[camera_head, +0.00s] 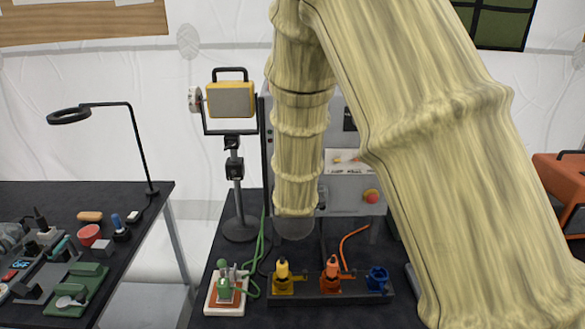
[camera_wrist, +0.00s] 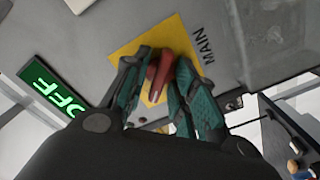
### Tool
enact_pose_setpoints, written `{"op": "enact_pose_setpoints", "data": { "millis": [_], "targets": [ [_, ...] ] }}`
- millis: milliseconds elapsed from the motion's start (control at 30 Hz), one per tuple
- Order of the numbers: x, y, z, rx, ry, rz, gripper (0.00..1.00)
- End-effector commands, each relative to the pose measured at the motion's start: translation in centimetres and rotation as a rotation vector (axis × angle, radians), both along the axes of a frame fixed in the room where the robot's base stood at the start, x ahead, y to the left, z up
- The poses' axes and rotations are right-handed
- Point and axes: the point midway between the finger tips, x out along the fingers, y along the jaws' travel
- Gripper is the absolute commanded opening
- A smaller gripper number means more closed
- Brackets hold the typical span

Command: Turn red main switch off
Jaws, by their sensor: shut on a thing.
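In the wrist view, the red main switch (camera_wrist: 158,76) has a red handle in front of a yellow plate (camera_wrist: 176,36) on a grey panel, beside the word MAIN. My gripper (camera_wrist: 160,88) has its two teal-padded fingers around the red handle and is shut on it. The handle runs steeply, leaning slightly in the picture. A green lit sign reading OFF (camera_wrist: 55,88) is at the left of the wrist view. In the head view, my covered arm hides the switch and most of the grey cabinet (camera_head: 345,195).
A red round button (camera_head: 371,196) sits on the cabinet front. Yellow, orange and blue connectors (camera_head: 377,279) stand in a dark strip below, near a white-based green plug (camera_head: 225,290). A work lamp (camera_head: 230,100) stands left of my arm. A side table holds a desk lamp (camera_head: 140,145) and small parts.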

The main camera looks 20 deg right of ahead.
Motion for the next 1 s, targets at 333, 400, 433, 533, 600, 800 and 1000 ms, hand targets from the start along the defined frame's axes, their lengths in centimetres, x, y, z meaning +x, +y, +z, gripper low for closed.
{"op": "enact_pose_setpoints", "data": {
  "millis": [333, 400, 433, 533, 600, 800, 1000],
  "targets": [
    [-0.05, -0.04, -0.10, -0.037, 0.013, -0.001, 0.03],
    [-0.05, -0.04, -0.10, -0.038, 0.013, -0.001, 0.03],
    [-0.05, -0.04, -0.10, -0.037, 0.013, -0.001, 0.03],
    [-0.05, -0.04, -0.11, -0.037, 0.013, -0.001, 0.03],
    [-0.05, -0.04, -0.11, -0.037, 0.013, -0.001, 0.03],
    [-0.04, -0.02, -0.09, -0.037, 0.012, 0.000, 0.32],
    [-0.12, 0.06, -0.05, -0.036, 0.011, 0.001, 0.32]
  ]
}}
